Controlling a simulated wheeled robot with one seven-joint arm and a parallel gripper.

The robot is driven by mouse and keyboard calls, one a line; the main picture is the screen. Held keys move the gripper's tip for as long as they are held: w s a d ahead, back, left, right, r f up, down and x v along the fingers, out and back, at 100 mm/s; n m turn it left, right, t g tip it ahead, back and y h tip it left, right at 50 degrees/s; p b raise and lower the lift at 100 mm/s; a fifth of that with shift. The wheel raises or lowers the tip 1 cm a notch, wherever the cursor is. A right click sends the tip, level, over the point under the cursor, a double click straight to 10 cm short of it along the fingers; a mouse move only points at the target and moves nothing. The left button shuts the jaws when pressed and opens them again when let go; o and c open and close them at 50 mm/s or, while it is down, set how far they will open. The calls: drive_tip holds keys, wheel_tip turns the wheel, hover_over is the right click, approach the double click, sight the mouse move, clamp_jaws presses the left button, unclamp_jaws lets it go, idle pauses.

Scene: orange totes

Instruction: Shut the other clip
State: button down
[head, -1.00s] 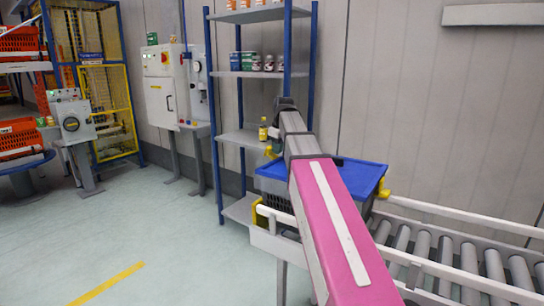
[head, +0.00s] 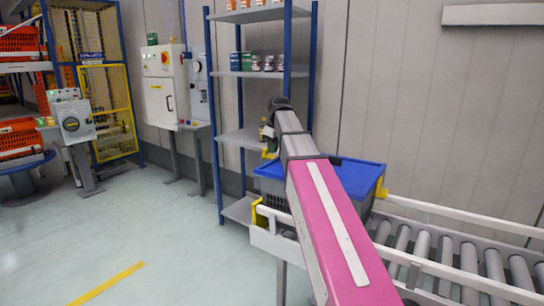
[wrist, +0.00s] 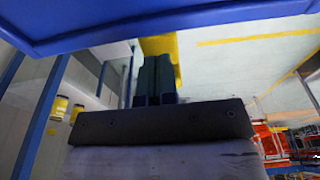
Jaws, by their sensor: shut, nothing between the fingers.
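A grey crate (head: 278,196) with a blue lid (head: 362,174) stands at the near end of the roller conveyor. A yellow clip (head: 382,189) is at the lid's right end, hanging close to the side. Another yellow clip (head: 269,154) juts out at the lid's left end, partly behind my arm. In the wrist view the blue lid (wrist: 150,18) fills the top. My gripper (wrist: 156,62) is shut and empty, its dark fingers just below the lid edge. The yellow clip (wrist: 161,44) shows right at the fingertips; I cannot tell if they touch.
A blue-post shelf (head: 216,140) with jars and a bottle stands close behind and left of the crate. The conveyor rollers (head: 445,255) to the right are empty. White rails edge the conveyor. The floor at left is clear.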

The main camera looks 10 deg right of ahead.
sight(266, 150)
drive_tip(key=shift+f, duration=0.1)
idle(0.3)
drive_tip(key=shift+w+a+f, duration=0.2)
drive_tip(key=shift+a, duration=0.05)
drive_tip(key=shift+w+f, duration=0.1)
drive_tip(key=shift+f, duration=0.05)
idle(0.4)
drive_tip(key=shift+w+a+f, duration=0.1)
drive_tip(key=shift+a+f, duration=0.05)
drive_tip(key=shift+f, duration=0.1)
drive_tip(key=shift+a+f, duration=0.1)
drive_tip(key=shift+f, duration=0.1)
drive_tip(key=shift+w+f, duration=0.1)
drive_tip(key=shift+f, duration=0.05)
idle(0.4)
drive_tip(key=shift+w+a, duration=0.1)
drive_tip(key=shift+w+a, duration=0.65)
drive_tip(key=shift+w, duration=0.05)
